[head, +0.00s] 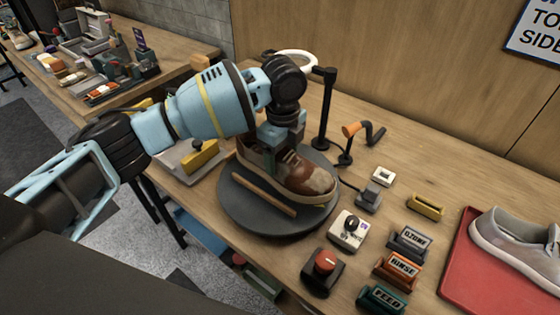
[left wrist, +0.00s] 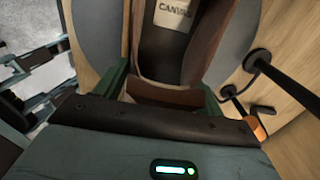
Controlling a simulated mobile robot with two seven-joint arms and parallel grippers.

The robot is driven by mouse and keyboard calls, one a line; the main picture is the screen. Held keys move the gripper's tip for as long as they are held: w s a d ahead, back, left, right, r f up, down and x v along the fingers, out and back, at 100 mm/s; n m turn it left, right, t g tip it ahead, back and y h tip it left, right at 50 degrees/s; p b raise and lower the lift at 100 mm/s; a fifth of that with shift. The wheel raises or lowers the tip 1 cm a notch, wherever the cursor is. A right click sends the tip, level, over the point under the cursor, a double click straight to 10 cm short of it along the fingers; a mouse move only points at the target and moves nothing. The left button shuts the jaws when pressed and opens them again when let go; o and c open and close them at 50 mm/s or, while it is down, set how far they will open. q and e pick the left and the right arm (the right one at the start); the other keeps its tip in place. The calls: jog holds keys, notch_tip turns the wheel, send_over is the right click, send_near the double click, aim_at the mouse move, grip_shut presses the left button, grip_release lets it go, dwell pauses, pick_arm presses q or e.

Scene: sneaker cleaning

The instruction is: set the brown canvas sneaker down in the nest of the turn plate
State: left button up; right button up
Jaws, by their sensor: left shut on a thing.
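The brown canvas sneaker (head: 305,178) is over the dark round turn plate (head: 240,211), toe toward the lower right. My left gripper (head: 277,138) is shut on its heel end from above. In the left wrist view the fingers (left wrist: 165,92) are on either side of the heel, and the insole (left wrist: 172,40) reads "CANVAS". A wooden rail (head: 258,193) of the nest lies along the sneaker's near side; the far side is hidden. The sneaker looks level and low, but I cannot tell whether its sole touches the plate. My right gripper is not in view.
A black stand with a white ring (head: 296,62) and an orange-handled crank (head: 352,130) stand behind the plate. A knob box (head: 348,231), a red-knob box (head: 323,268) and labelled blocks (head: 396,268) are at right. A grey sneaker (head: 515,245) lies on a red tray (head: 462,262).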

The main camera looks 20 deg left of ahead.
aim_at(280, 162)
pick_arm(q)
jog(key=shift+w+a, duration=0.35)
jog(key=shift+f, duration=1.7)
jog(key=shift+f, duration=0.1)
jog(key=o, duration=1.2)
jog(key=shift+a, duration=0.1)
notch_tip(280, 162, up, 12)
jog(key=shift+r, duration=0.1)
